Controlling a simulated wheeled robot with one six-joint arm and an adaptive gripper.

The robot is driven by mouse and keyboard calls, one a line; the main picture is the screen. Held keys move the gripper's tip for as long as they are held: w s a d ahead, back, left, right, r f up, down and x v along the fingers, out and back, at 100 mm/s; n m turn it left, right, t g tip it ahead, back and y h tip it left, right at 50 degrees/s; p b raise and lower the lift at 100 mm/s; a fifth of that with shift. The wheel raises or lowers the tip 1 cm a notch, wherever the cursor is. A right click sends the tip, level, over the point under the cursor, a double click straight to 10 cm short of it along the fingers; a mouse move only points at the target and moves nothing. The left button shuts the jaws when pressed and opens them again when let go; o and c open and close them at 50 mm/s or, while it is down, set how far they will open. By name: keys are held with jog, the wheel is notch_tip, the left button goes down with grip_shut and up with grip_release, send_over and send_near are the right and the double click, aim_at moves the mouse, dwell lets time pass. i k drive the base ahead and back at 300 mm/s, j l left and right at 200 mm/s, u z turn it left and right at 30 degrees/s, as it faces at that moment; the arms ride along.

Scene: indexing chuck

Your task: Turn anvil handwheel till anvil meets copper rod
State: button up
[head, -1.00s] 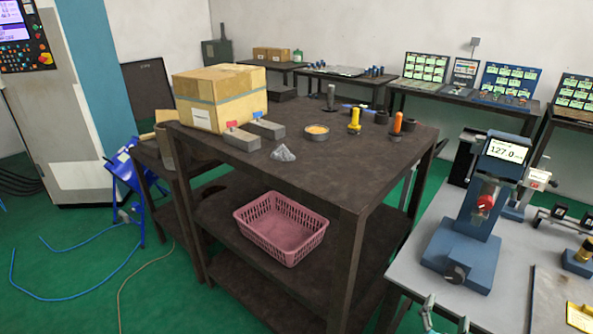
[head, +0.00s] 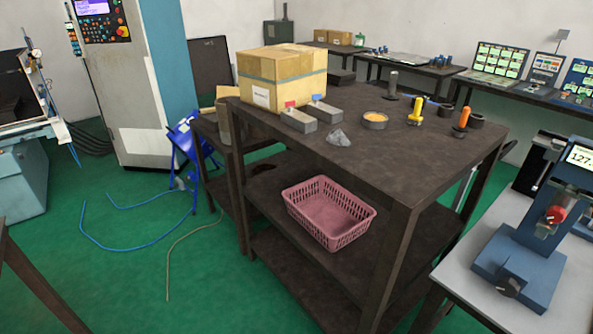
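A blue bench instrument (head: 518,258) with a lit display (head: 580,157) stands on the grey table at the right edge. The display is partly cut off and shows 127. A red part (head: 556,214) sits in the middle of its column. A dark round knob (head: 509,287), perhaps the anvil handwheel, is low on the front of its base. I cannot make out an anvil or a copper rod, nor tell whether they touch. My gripper is not in view.
A dark workbench (head: 420,165) fills the middle, with a cardboard box (head: 282,78) on top and a pink basket (head: 328,212) on its shelf. Blue hoses (head: 130,245) lie on the green floor, which is open at left. A machine cabinet (head: 130,90) stands behind.

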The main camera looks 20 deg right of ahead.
aim_at(507, 287)
jog(key=i+j+z, duration=0.15)
jog(key=j+z, duration=0.15)
jog(key=j, duration=0.35)
jog(key=j+z, duration=0.3)
jog(key=j, duration=0.35)
